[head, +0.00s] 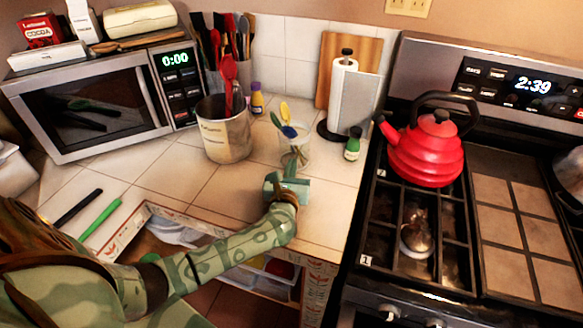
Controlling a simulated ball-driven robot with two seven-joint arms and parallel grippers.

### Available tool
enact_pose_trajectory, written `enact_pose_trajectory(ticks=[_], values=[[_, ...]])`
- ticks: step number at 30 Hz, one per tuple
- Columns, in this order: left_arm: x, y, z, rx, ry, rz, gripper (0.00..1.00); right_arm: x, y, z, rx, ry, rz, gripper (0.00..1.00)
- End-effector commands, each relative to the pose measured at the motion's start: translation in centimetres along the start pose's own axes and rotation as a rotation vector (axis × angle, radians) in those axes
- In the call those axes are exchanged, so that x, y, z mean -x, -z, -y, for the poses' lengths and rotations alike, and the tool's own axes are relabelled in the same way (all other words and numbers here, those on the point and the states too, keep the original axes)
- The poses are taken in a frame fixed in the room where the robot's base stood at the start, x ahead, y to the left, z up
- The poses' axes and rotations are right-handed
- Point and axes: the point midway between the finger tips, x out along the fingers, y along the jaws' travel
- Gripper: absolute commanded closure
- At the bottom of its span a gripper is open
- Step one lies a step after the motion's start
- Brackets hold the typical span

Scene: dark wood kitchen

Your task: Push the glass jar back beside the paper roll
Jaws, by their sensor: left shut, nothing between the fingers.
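The glass jar (292,151) stands upright on the tiled counter, with a yellow and a blue utensil in it. The paper roll (343,95) stands on its dark holder behind and to the right of the jar, in front of a wooden board. My left gripper (290,172) is shut and empty, low over the counter at the near side of the jar. It overlaps the jar's lower front in the picture, so I cannot tell whether they touch. My right gripper is not in view.
A small green bottle (353,143) stands right of the jar, near the stove's edge. A metal canister (225,132) with red utensils stands to the left. A red kettle (425,145) sits on the stove. An open drawer (270,268) lies below my arm.

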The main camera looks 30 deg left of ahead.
Motion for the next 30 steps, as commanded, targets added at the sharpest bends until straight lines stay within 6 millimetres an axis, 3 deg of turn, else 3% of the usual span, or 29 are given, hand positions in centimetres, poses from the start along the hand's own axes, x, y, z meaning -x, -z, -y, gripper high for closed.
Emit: enact_pose_trajectory(ticks=[5, 15, 18, 30], values=[[-0.5, 0.1, 0.0, 0.000, -0.001, 0.000, 1.00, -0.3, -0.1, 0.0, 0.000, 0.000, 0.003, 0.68], [-8.3, 0.7, 0.0, 0.000, -0.003, -0.001, 1.00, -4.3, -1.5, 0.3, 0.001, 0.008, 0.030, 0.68], [-9.8, 0.5, 0.0, -0.001, -0.002, -0.002, 1.00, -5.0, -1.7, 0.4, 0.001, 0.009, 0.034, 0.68], [-10.6, -0.1, 0.0, 0.000, 0.000, 0.001, 1.00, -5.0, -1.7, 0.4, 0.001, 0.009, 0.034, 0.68]])
